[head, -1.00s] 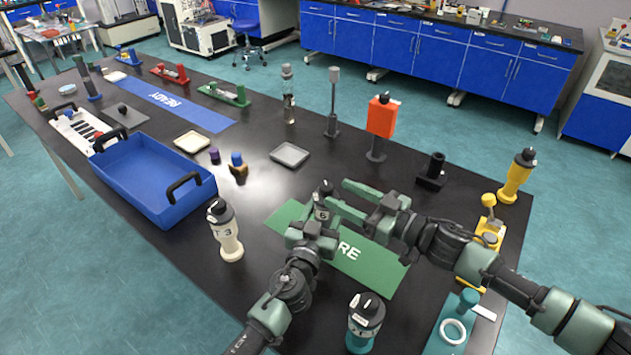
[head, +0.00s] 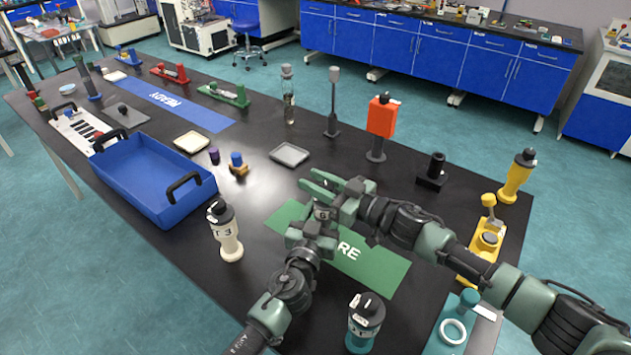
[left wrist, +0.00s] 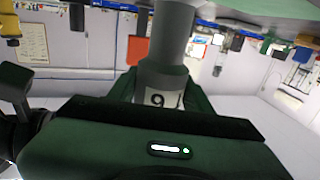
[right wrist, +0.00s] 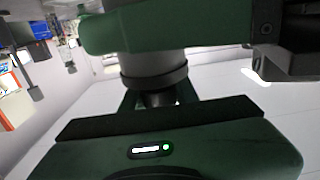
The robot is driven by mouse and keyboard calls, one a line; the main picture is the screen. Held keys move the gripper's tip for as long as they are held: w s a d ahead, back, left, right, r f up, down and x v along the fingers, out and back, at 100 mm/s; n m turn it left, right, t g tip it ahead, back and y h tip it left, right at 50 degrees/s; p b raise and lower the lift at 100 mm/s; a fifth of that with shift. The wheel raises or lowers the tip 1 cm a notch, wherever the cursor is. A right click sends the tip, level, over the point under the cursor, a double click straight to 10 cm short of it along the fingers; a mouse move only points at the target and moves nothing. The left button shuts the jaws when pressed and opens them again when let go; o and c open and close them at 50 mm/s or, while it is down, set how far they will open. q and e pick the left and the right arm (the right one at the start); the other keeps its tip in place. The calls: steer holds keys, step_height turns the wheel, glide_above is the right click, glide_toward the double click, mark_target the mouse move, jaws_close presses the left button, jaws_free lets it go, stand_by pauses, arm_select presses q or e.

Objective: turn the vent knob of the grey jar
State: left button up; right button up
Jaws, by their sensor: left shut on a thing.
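The grey jar (head: 321,213), labelled 6, is upright above the green mat (head: 372,262). My left gripper (head: 318,228) is shut on its body. The left wrist view shows the jar (left wrist: 165,75) between the fingers, its label upside down. My right gripper (head: 317,184) is at the jar's top, its two fingers apart on either side of the vent knob (head: 326,185). In the right wrist view the dark knob (right wrist: 160,98) lies between the fingers; contact cannot be told. The fingers partly hide the knob in the head view.
A cream jar (head: 226,232) stands left of my left gripper and a teal jar (head: 362,325) stands in front. A blue tray (head: 150,185) is at left. An orange block on a stand (head: 382,118) and a black fixture (head: 432,172) stand behind my right arm.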

steer(key=shift+n+g+y, duration=0.3)
steer(key=shift+n+g, duration=0.1)
steer(key=shift+g, duration=0.1)
jaws_close()
steer(key=n+g, duration=0.2)
steer(key=g, duration=0.1)
steer(key=s+n+g+y, duration=0.1)
steer(key=n+g, duration=0.1)
steer(key=g, duration=0.1)
steer(key=n+g+y, duration=0.1)
steer(key=n+g, duration=0.1)
steer(key=g, duration=0.1)
steer(key=shift+s+a, duration=0.15)
steer(key=shift+a, duration=0.1)
steer(key=shift+s+d+n+g, duration=0.15)
steer(key=shift+n+g, duration=0.25)
steer(key=shift+g, duration=0.2)
steer(key=o, duration=1.1)
jaws_free()
steer(key=shift+s+r, duration=0.1)
